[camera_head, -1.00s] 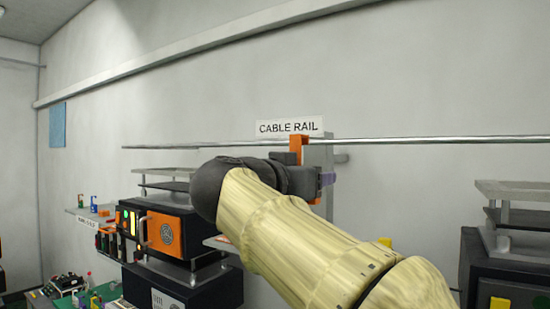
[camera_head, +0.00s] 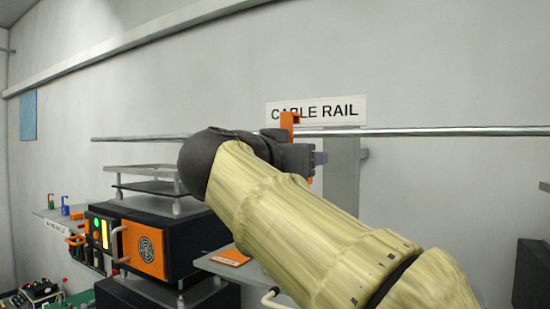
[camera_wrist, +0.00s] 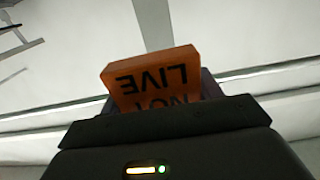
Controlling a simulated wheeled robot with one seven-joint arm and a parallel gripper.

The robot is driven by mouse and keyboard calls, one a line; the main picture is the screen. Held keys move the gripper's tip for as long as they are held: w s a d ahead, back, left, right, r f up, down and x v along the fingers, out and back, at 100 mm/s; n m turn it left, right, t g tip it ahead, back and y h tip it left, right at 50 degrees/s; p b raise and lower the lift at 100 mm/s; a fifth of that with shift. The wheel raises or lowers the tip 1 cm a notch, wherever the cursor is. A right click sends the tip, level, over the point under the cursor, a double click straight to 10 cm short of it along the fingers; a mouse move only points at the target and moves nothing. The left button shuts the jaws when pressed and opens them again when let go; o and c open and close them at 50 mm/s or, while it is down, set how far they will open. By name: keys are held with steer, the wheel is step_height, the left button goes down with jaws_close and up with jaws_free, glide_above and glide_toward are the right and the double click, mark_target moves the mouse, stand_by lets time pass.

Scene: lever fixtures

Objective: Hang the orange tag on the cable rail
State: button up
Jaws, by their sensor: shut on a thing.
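The orange tag (camera_head: 288,121) stands upright in my gripper (camera_head: 300,158), its hooked top showing above the jaws in the head view. In the wrist view the tag (camera_wrist: 155,78) shows the upside-down letters "NOT LIVE", and my gripper (camera_wrist: 165,110) is shut on it. The cable rail (camera_head: 430,131) is a thin metal bar running across the wall below a "CABLE RAIL" sign. The tag's top overlaps the rail and sign in the head view; I cannot tell whether it touches the rail. My arm hides the tag's lower part.
A grey bracket (camera_head: 342,175) stands behind my gripper under the rail. A black unit with an orange panel (camera_head: 143,249) is at left, with a rack above it. A small shelf (camera_head: 50,214) holds coloured hooked tags. A dark box (camera_head: 532,275) is at the right edge.

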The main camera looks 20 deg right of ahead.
steer(key=shift+s+d+r, duration=0.1)
steer(key=shift+s+d, duration=0.05)
steer(key=shift+s, duration=0.2)
steer(key=f+b+x, duration=0.1)
steer(key=x, duration=0.7)
steer(key=shift+f, duration=0.2)
stand_by(0.7)
steer(key=o, duration=1)
steer(key=shift+o, duration=0.2)
